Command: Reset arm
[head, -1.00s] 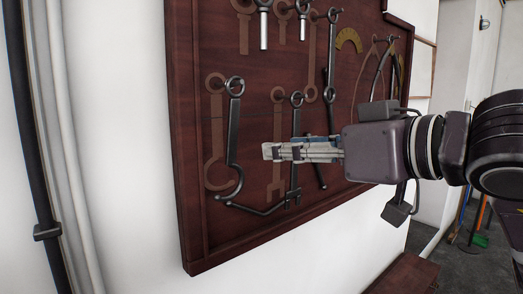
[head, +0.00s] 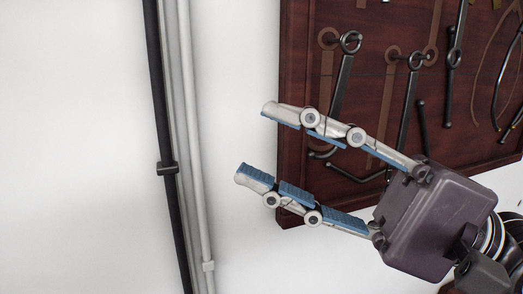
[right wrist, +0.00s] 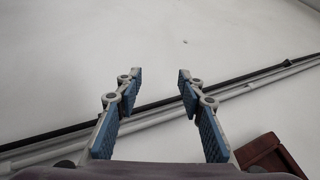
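My right gripper (head: 257,143) reaches in from the lower right in the head view, in front of the left edge of the tool board. Its fingers are spread apart with nothing between them. The right wrist view also shows this gripper (right wrist: 157,75) open and empty, with the white wall and the pipes beyond it. My left gripper is not in either view.
A dark red wooden tool board (head: 292,190) hangs on the white wall (head: 70,150), with several wrenches (head: 343,85) on it. A black pipe (head: 160,110) and pale pipes (head: 195,150) run up the wall at left. Bare wall lies beside them.

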